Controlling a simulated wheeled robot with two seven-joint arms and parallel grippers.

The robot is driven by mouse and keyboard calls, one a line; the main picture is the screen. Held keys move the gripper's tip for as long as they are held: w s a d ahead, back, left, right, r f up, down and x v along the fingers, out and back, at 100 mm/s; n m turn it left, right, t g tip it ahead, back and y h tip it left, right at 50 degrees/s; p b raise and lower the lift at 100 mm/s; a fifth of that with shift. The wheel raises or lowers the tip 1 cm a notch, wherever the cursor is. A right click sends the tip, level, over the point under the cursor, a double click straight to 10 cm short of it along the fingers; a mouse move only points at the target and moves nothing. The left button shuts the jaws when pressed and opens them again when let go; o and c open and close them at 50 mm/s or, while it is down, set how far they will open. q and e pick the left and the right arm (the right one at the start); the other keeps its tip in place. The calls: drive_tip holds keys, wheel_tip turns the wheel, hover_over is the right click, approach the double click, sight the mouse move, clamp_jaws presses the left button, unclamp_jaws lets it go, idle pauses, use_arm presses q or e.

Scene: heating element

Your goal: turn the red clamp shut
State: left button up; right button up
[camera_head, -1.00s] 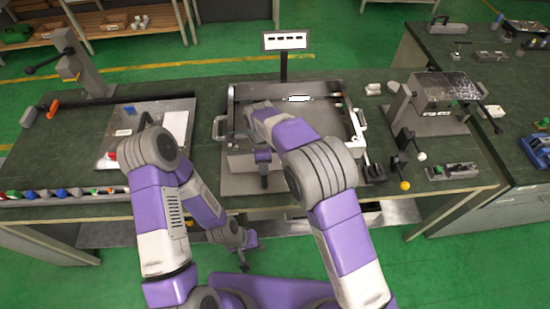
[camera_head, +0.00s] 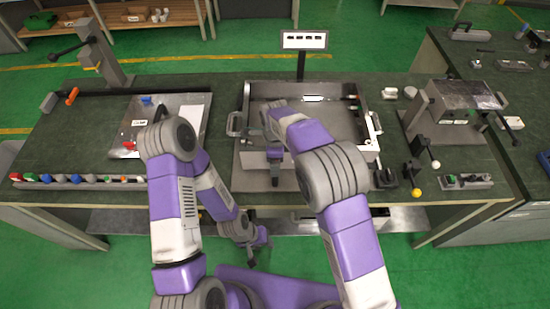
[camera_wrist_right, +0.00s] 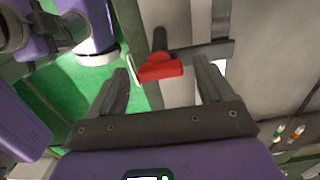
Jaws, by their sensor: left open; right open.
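The red clamp (camera_wrist_right: 160,68) shows in the right wrist view as a red handle on a dark grey bar, at the upper middle. My right gripper (camera_wrist_right: 163,66) is open, with one finger on each side of the red handle in the picture; I cannot tell whether they touch it. In the head view my right gripper (camera_head: 275,170) points down at the front of the metal tray fixture (camera_head: 243,100), and the clamp cannot be made out there. My left gripper (camera_head: 255,250) is open and empty, low in front of the bench's front edge.
A flat metal plate (camera_head: 190,138) with a small red part lies left of the fixture. A row of coloured knobs (camera_head: 75,180) runs along the front left edge. A metal box on a stand (camera_head: 465,98) and a yellow-tipped lever (camera_head: 416,192) are at right.

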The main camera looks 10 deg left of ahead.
drive_tip(key=shift+r, duration=0.1)
wheel_tip(320, 180, up, 7)
drive_tip(key=shift+r, duration=0.2)
idle(0.6)
